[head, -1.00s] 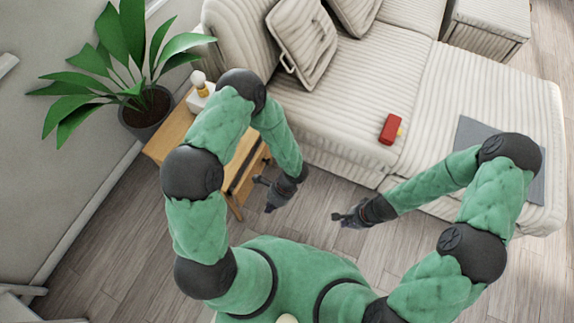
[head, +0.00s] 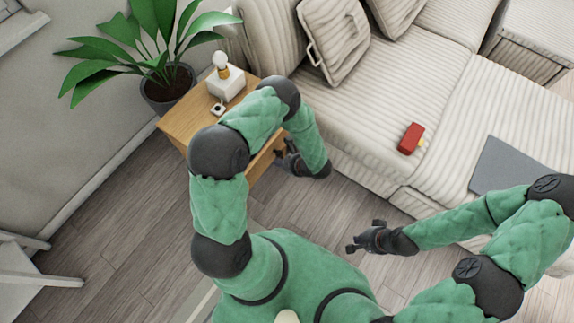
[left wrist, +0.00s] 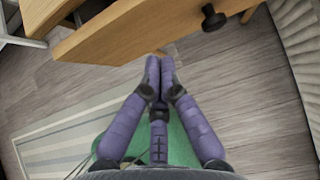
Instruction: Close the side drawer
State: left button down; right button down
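The wooden side table (head: 190,124) stands beside the sofa. Its drawer front (head: 262,162) shows partly past my left arm. In the left wrist view the drawer front (left wrist: 150,30) is a light wood panel with a round black knob (left wrist: 213,18). How far the drawer stands out is hard to tell, since my arm hides much of it. My left gripper (head: 284,153) is at the table's front; in the left wrist view its purple fingers (left wrist: 159,72) are together and empty, close to the panel's edge. My right gripper (head: 358,242) is over the floor, its fingers too small to judge.
The sofa (head: 370,130) stands right of the table, with a red object (head: 411,138) on it. A white lamp-like item (head: 225,82) is on the table top. A potted plant (head: 168,88) stands behind at the left. The wooden floor (head: 130,225) in front is clear.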

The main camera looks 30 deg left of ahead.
pick_arm(q)
jog(key=shift+w+a+f+b, duration=0.1)
jog(key=shift+a+f+b, duration=0.1)
jog(key=shift+a, duration=0.6)
jog(key=shift+w+a+f+b, duration=0.1)
jog(key=shift+a+b, duration=0.1)
jog(key=shift+a, duration=0.65)
jog(key=shift+a+f+b, duration=0.15)
jog(key=shift+a+b, duration=0.05)
jog(key=shift+a, duration=0.6)
